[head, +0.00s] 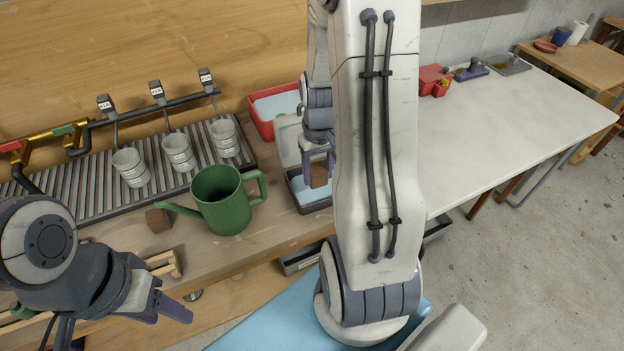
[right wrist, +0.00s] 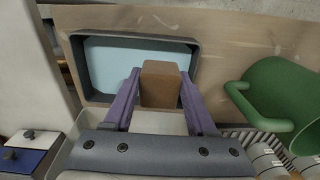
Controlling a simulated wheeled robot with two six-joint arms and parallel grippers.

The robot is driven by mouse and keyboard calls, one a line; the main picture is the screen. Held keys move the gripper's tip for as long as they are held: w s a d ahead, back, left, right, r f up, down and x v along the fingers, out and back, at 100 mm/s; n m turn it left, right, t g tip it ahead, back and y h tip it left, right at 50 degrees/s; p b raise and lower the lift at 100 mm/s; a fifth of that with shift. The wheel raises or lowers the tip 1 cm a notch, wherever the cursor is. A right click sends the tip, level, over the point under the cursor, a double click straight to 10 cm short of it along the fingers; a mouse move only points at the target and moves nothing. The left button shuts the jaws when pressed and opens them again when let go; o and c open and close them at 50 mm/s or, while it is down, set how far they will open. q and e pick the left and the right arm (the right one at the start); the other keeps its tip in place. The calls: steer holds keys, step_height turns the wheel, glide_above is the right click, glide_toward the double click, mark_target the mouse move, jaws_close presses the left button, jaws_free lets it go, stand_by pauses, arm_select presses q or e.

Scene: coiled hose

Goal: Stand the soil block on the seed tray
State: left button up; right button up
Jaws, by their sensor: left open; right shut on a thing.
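My right gripper (head: 319,172) is shut on a brown soil block (head: 319,175). In the right wrist view the block (right wrist: 160,85) sits between the two purple fingers (right wrist: 160,95). It is over a dark grey tray (right wrist: 190,45) with a light blue floor, perhaps the seed tray; the tray also shows in the head view (head: 314,207). I cannot tell whether the block touches the tray floor. My arm hides part of the tray in the head view. My left gripper (head: 168,313) is open and empty at the bench's front edge.
A green watering can (head: 222,202) stands left of the grey tray. Another brown block (head: 157,220) lies by its spout. White cups (head: 178,152) stand on a ribbed drain rack behind. A red tray (head: 264,128) with a light blue inside is further back. The white table (head: 500,125) is mostly clear.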

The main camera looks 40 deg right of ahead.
mark_target(312, 165)
steer(key=shift+w+f, duration=0.35)
steer(key=shift+w, duration=0.2)
steer(key=shift+w+f, duration=0.3)
steer(key=shift+w, duration=0.2)
steer(key=shift+w+f, duration=0.1)
steer(key=shift+f, duration=2)
steer(key=shift+f, duration=0.15)
steer(key=o, duration=1.4)
step_height(312, 165, up, 12)
steer(key=shift+r+p, duration=0.2)
steer(key=shift+p, duration=0.25)
